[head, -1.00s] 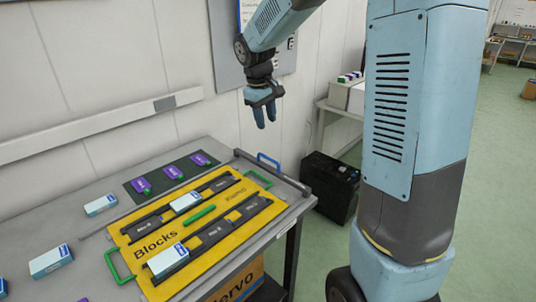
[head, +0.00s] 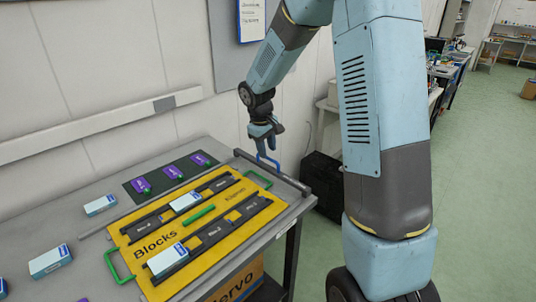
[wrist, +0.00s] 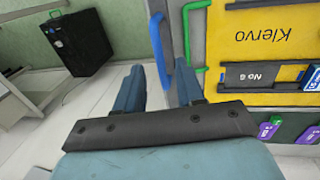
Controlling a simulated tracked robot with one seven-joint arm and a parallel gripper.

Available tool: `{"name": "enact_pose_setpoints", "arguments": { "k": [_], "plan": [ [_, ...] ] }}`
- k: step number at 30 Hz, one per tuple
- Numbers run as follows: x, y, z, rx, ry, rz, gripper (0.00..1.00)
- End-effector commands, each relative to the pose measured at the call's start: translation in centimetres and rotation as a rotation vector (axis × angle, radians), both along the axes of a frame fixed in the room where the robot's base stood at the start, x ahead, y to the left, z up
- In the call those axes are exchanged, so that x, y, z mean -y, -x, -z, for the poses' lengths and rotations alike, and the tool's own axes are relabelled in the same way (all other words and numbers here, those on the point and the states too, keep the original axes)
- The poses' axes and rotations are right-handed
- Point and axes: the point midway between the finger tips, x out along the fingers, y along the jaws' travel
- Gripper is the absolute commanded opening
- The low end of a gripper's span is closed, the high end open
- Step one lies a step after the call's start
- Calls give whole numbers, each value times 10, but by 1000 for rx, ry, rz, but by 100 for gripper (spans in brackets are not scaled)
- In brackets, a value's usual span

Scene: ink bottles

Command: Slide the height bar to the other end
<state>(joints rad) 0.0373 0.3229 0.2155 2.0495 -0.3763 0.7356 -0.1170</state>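A grey bar (head: 290,182) lies across the far right end of the bench, beyond the yellow tray; I take it for the height bar. A blue handle (head: 267,160) stands on it, and both the handle (wrist: 157,48) and the bar (wrist: 176,30) show in the wrist view. My gripper (head: 266,142) is close above the handle. In the wrist view my gripper (wrist: 160,88) is open and empty, its fingers spread, with the handle's lower end between or just beyond them. I cannot tell whether they touch.
The yellow tray (head: 150,262) has green handles and dark rails carrying white-and-blue boxes (head: 186,201). More boxes (head: 50,261) lie on the grey bench at left. Purple pieces sit on a dark mat (head: 180,163) by the wall. A black case (head: 328,183) stands beyond the bench.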

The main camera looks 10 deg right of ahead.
Motion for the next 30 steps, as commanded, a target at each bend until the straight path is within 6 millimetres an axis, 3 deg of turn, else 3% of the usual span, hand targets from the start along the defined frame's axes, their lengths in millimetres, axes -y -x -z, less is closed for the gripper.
{"name": "enact_pose_setpoints", "arguments": {
  "k": [6, 18, 30],
  "plan": [
    [4, -2, 23, -1, 0, 0, 38],
    [5, -3, 28, 0, 0, 0, 38],
    [5, -3, 28, 0, 0, 0, 1]
  ]
}}
